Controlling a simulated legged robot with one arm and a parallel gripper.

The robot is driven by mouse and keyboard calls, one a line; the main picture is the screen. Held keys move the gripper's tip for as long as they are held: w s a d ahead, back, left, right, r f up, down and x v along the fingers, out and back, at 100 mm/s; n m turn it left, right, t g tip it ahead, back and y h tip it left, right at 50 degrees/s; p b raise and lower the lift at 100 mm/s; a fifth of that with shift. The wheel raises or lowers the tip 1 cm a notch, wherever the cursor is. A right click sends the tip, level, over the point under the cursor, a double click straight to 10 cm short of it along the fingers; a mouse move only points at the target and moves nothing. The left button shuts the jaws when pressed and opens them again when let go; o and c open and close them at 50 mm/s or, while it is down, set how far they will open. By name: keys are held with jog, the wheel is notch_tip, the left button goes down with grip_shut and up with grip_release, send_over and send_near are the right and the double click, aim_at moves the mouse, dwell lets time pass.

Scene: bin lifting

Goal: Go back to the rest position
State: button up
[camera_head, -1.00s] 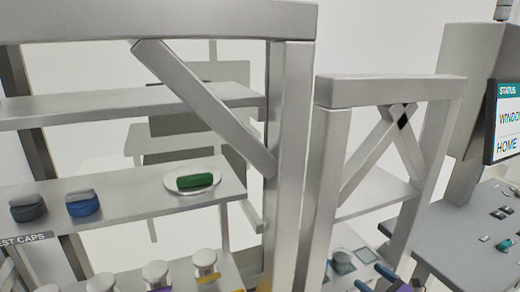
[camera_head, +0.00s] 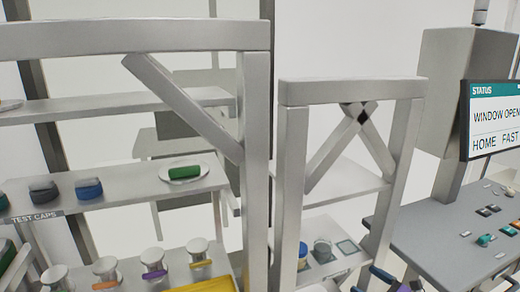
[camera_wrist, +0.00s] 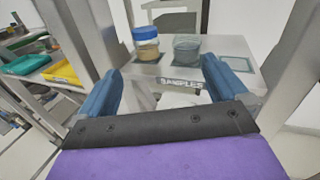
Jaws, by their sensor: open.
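My gripper (camera_wrist: 165,90) shows in the wrist view with its two blue fingers spread wide apart and nothing between them. Beyond the fingertips is a shelf labelled SAMPLES (camera_wrist: 181,85), holding a blue-lidded jar (camera_wrist: 147,50) with tan contents and a grey-green see-through jar (camera_wrist: 187,48). Both jars stand apart from the fingers. In the head view, parts of blue fingers (camera_head: 385,280) show at the bottom edge, in front of the lower right rack. The same jars stand on that rack's shelf.
A grey rack (camera_head: 255,150) has shelves with dark and blue caps, a green item (camera_head: 184,173) on a white dish, and several white-lidded jars. A console (camera_head: 480,220) with a status screen (camera_head: 497,120) stands at right. Yellow and teal trays (camera_wrist: 62,73) are left in the wrist view.

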jog(key=s+a+r+n+g+y, duration=0.1)
jog(key=a+r+n+g+y, duration=0.2)
jog(key=a, duration=0.4)
jog(key=s+a+r+n+g+y, duration=0.1)
jog(key=s+a+r+n+g, duration=0.15)
jog(key=a+r+n, duration=0.35)
jog(key=s+a+r+n+g+h, duration=0.1)
jog(key=s+a+r+n+g, duration=0.15)
jog(key=s+a+g, duration=0.35)
jog(key=s+a+r+n+g, duration=0.1)
jog(key=s+a+n, duration=0.3)
jog(key=a, duration=0.4)
jog(key=s+f+n+g+h, duration=0.1)
jog(key=s+n+g+h, duration=0.3)
jog(key=s+n+h, duration=1.15)
jog(key=s+d+m+y, duration=0.1)
jog(key=s+d+m, duration=0.2)
jog(key=s+d, duration=0.4)
jog(key=s, duration=0.4)
jog(key=shift+s+d+f+m+t, duration=0.2)
jog(key=shift+s+d+m+t, duration=0.15)
jog(key=shift+d+m, duration=0.05)
